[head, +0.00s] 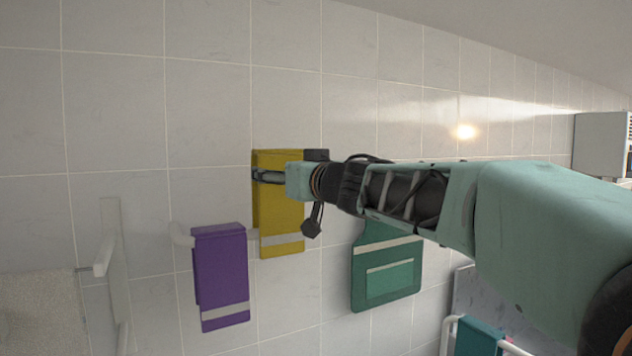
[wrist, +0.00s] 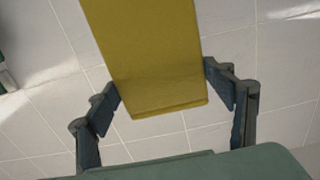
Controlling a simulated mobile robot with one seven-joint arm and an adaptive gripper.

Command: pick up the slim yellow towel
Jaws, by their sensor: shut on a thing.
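The slim yellow towel (head: 278,215) is upright against the tiled wall in the head view, with a pale band near its bottom. Most of it stands above the level of the white rail, and its lower part covers part of that rail. My gripper (head: 262,175) is at its upper part, shut on it. In the wrist view the yellow towel (wrist: 155,70) lies between the two fingers of my gripper (wrist: 163,88), with a fingertip at each side edge. Whether the towel still touches the rail cannot be told.
A purple towel (head: 220,275) hangs on the rail (head: 180,236) at the left. A green towel (head: 386,275) hangs at the right, below my arm. A teal towel (head: 478,338) is on a rail at the bottom right. The wall above is bare.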

